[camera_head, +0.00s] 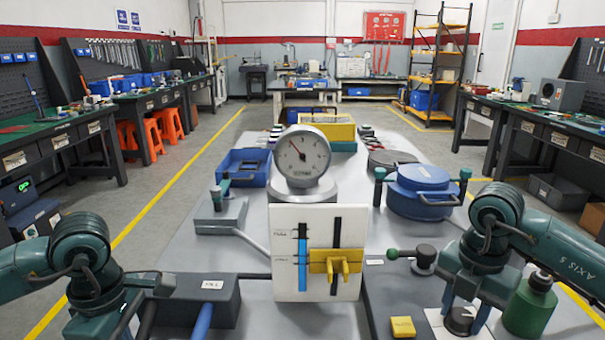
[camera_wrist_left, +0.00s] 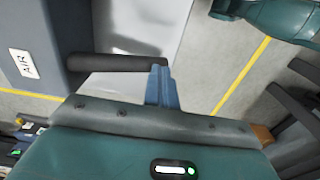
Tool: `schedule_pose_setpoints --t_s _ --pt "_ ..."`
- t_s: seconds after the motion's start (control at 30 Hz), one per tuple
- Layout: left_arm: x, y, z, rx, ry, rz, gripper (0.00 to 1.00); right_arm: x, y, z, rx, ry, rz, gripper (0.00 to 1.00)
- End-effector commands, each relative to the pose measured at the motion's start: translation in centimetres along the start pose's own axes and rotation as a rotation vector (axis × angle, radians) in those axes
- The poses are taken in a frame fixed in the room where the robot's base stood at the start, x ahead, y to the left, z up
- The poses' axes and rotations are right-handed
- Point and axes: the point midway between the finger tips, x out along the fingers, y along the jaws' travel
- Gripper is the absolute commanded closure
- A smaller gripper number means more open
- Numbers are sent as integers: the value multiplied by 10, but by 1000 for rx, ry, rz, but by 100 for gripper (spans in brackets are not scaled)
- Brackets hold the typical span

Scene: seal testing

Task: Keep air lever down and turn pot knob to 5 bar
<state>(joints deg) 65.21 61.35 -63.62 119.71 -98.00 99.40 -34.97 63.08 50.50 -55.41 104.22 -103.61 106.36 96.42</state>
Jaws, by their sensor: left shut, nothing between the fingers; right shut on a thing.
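The air lever (camera_wrist_left: 115,62) is a dark bar beside the grey box labelled AIR (camera_wrist_left: 25,62) in the left wrist view. The AIR box also shows in the head view (camera_head: 228,291). My left gripper (camera_wrist_left: 161,85) is shut and empty, its blue fingertips at the free end of the lever; whether they press on it cannot be told. My right gripper (camera_head: 465,308) is shut around the dark pot knob (camera_head: 459,322) on a white plate at the lower right, and partly hides it. The round gauge (camera_head: 302,157) stands in the middle, needle pointing up and left; its numbers are too small to read.
A white slotted panel (camera_head: 290,225) with a blue bar and a yellow pronged slider (camera_head: 336,261) stands before the gauge. A blue lidded pot (camera_head: 422,190) is behind my right gripper. A green bottle (camera_head: 530,306) stands close right of it, a yellow block (camera_head: 402,327) to its left.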

Motion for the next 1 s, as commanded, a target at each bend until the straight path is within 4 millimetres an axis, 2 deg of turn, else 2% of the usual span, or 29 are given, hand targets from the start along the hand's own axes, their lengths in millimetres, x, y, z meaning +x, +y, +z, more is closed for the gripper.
schedule_pose_setpoints --t_s 0.13,0.27,0.8,1.0 --pt "1 0 0 0 1 -2 100 0 0 0 0 0 -2 82" --pt "1 0 0 -1 1 -2 100 0 0 0 43 1 -2 82" --pt "1 0 0 -1 1 -1 100 1 -1 0 853 0 -4 82" --pt "1 0 0 -1 1 -1 100 0 -1 0 981 0 -3 82"
